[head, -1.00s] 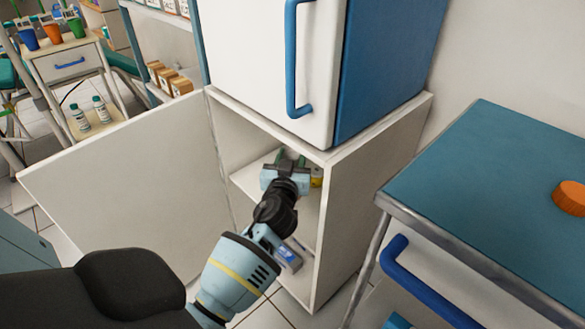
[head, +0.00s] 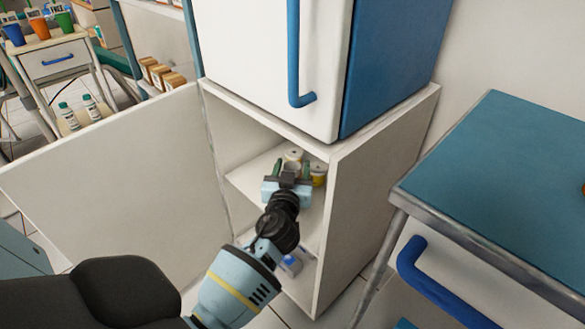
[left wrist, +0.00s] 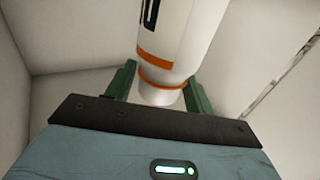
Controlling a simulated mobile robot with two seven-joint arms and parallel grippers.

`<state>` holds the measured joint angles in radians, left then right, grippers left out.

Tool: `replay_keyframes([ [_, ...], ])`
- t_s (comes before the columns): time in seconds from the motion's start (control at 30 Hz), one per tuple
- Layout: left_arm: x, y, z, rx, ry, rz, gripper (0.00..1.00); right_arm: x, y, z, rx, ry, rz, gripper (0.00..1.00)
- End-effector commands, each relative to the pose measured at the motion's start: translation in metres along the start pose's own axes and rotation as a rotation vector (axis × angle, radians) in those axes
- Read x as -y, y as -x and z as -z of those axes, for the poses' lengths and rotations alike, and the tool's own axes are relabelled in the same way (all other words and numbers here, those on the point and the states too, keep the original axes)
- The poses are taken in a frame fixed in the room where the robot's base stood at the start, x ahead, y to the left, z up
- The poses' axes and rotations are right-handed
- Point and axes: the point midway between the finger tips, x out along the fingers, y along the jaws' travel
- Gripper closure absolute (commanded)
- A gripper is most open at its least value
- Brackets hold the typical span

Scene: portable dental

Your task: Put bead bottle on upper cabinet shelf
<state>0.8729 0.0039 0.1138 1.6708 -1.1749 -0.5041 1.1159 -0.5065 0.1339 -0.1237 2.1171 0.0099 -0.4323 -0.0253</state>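A white bottle with orange bands (left wrist: 165,50) is between the two fingers of my left gripper (left wrist: 163,78); I take it for the bead bottle. Its upper part runs out of the left wrist view. In the head view my left gripper (head: 292,170) is inside the open lower cabinet (head: 368,180), over its upper shelf (head: 245,180). A small pale round shape shows between the fingers there. Whether the fingers press on the bottle or stand just clear of it cannot be told. My right gripper is not in view.
White-and-yellow containers (head: 318,173) stand on the shelf beside and behind the gripper. A blue-and-white item (head: 290,264) lies lower in the cabinet. The cabinet door (head: 115,180) stands open at left. A teal-topped table (head: 500,170) is close at right.

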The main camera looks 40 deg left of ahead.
Motion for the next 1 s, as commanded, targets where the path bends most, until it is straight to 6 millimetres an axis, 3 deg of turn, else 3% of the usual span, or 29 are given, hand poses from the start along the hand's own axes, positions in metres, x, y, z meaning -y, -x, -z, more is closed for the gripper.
replay_keyframes([
  [0.43,0.0,0.0,0.006,-0.002,-0.001,0.0,0.39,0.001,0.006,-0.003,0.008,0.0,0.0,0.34],
  [1.0,0.0,0.102,0.002,0.001,0.0,-0.001,0.39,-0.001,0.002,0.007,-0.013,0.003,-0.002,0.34],
])
